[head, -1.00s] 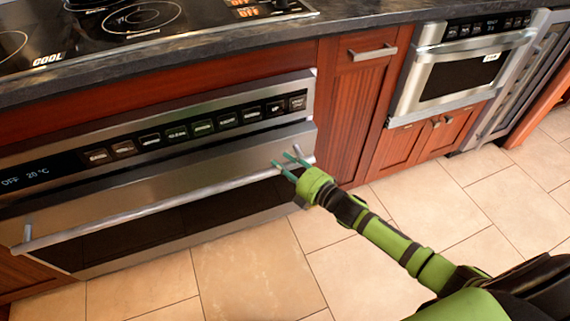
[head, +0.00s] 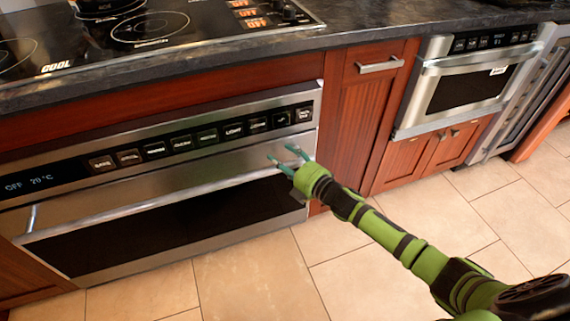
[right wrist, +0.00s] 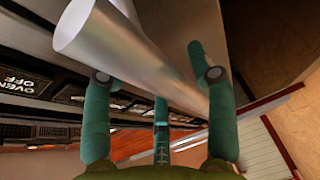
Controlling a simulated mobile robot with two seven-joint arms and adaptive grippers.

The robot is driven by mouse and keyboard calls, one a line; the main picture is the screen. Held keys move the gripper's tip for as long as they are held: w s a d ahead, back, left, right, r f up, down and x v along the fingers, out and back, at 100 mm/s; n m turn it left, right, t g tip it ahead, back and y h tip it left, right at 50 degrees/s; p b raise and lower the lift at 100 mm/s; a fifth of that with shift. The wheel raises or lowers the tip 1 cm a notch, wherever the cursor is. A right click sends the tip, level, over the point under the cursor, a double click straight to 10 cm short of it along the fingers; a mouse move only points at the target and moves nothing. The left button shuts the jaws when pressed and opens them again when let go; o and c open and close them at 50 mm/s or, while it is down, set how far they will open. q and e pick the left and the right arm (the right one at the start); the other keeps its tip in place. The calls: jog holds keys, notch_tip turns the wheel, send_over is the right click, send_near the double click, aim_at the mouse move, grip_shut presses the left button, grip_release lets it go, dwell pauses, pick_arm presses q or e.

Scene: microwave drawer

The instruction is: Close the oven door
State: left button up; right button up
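The oven door (head: 190,222), steel with a dark window, is under the cooktop in the head view. It looks flush or nearly flush with its control panel (head: 205,135); a small gap cannot be ruled out. Its long bar handle (head: 150,205) runs across the door. My right gripper (head: 280,153) is at the right end of the door, by the handle, with its fingers apart. In the right wrist view the handle (right wrist: 130,50) passes between the spread fingers of the gripper (right wrist: 157,75); contact is unclear. My left gripper is not in view.
A cooktop (head: 150,28) is set in the dark counter (head: 370,30) above the oven. A wooden cabinet (head: 362,120) and a microwave drawer (head: 465,80) stand to the right. The tiled floor (head: 250,285) in front is clear.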

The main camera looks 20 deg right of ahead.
jog(key=shift+f, duration=0.15)
jog(key=shift+s, duration=0.2)
jog(key=shift+s+d, duration=0.1)
jog(key=shift+s, duration=0.05)
jog(key=v, duration=1.1)
jog(key=shift+s+r, duration=0.2)
jog(key=shift+d, duration=0.1)
